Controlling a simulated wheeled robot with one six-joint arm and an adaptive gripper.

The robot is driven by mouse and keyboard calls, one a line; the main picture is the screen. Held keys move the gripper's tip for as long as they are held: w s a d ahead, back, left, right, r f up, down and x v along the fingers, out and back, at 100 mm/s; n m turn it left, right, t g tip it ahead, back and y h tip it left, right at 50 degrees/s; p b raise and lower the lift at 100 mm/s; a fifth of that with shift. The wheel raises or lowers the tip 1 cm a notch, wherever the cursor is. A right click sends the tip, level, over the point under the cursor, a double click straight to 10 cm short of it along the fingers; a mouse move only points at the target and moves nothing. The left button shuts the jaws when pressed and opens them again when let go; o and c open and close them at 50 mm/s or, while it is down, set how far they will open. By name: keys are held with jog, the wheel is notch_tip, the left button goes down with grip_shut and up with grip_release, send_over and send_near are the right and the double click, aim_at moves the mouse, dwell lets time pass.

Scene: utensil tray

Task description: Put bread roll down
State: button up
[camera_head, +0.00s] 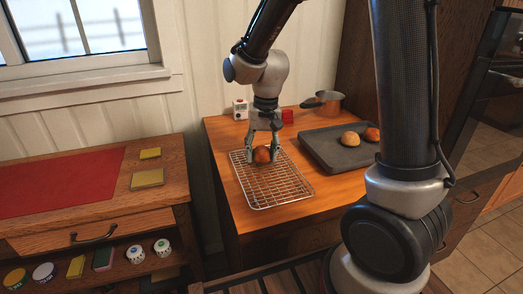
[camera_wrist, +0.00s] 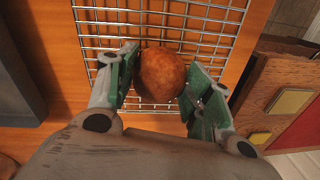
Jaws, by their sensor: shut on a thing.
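A browned bread roll (camera_head: 262,155) is between the fingers of my gripper (camera_head: 262,158) in the head view. It is over the back part of a wire cooling rack (camera_head: 278,186) on the wooden counter. In the wrist view the round roll (camera_wrist: 161,75) sits between the green finger pads of my gripper (camera_wrist: 160,82), with the rack's wires (camera_wrist: 205,22) behind it. My gripper is shut on the roll. Whether the roll's underside touches the wires cannot be told.
A dark baking tray (camera_head: 325,158) with two rolls (camera_head: 351,138) stands right of the rack. Behind are a metal pot (camera_head: 327,101), a red item (camera_head: 287,116) and a white box (camera_head: 240,109). The front of the rack is empty. A cabinet with a red mat (camera_head: 55,182) stands left.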

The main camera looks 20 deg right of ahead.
aim_at(265, 148)
jog(key=o, duration=0.8)
jog(key=shift+c, duration=0.2)
notch_tip(265, 148, up, 12)
jog(key=s+d+r+n+t, duration=0.1)
jog(key=s+d+r+t, duration=0.1)
jog(key=s+d, duration=0.5)
jog(key=s+d+r+n+t, duration=0.1)
jog(key=s+d+r+t, duration=0.1)
jog(key=s+d, duration=0.6)
jog(key=s, duration=0.4)
jog(key=shift+s+h, duration=0.25)
jog(key=shift+h, duration=0.15)
jog(key=shift+r, duration=0.1)
